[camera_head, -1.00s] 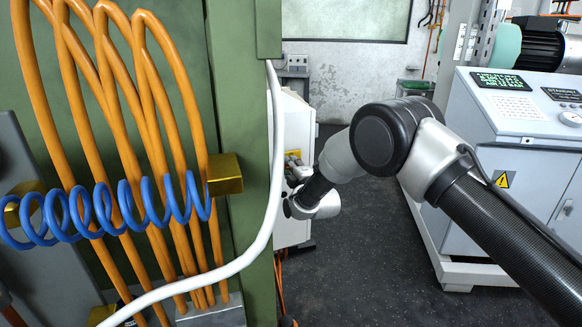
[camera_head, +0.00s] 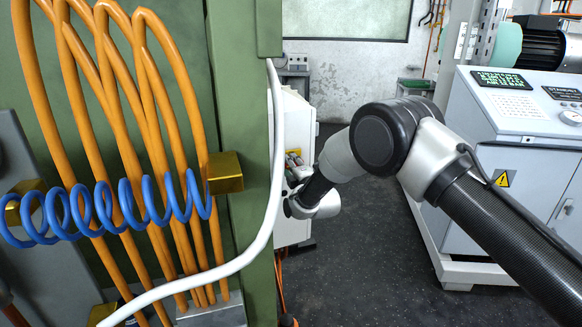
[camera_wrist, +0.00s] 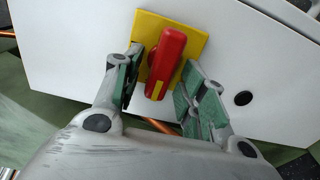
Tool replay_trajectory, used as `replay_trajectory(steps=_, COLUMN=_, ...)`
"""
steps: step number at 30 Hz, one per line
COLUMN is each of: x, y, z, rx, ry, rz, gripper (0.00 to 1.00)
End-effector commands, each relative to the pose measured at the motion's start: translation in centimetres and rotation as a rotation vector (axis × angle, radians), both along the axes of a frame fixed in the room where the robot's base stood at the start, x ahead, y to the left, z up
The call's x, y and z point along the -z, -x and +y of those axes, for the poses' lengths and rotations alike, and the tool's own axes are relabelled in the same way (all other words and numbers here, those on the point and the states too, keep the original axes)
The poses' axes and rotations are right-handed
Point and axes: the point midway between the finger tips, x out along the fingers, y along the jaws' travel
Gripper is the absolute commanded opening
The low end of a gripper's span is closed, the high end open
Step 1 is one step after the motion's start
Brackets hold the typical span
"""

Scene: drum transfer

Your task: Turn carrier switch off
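The carrier switch is a red rotary handle (camera_wrist: 167,62) on a square yellow plate (camera_wrist: 198,42). The plate is fixed to the white face of a cabinet (camera_wrist: 75,40). In the wrist view the handle is slightly tilted, its top leaning right. My gripper (camera_wrist: 160,90) is open, with one green-padded finger on each side of the handle. A gap shows between the handle's lower end and each finger. In the head view my gripper (camera_head: 294,165) is small and partly hidden at the white cabinet (camera_head: 295,115), and the switch is too small to make out clearly.
A green machine column (camera_head: 240,110) with orange hoses (camera_head: 150,90), a blue coiled hose (camera_head: 105,205) and a white cable (camera_head: 262,235) stands close on the left. A grey control console (camera_head: 510,130) stands on the right. Dark floor (camera_head: 365,240) lies clear between them.

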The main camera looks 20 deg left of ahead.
Motion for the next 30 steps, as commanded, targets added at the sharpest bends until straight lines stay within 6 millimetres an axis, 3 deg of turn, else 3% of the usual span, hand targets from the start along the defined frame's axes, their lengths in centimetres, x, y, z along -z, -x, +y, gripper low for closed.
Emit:
replay_trajectory(steps=8, x=0.0, y=0.4, z=-0.5, rx=0.001, ry=-0.001, rz=0.001, gripper=0.41)
replay_trajectory(steps=21, x=0.0, y=6.9, z=-6.5, rx=-0.001, ry=0.001, rz=0.001, gripper=0.41)
replay_trajectory(steps=30, x=0.0, y=8.7, z=-8.3, rx=0.000, ry=0.000, rz=0.000, gripper=0.41)
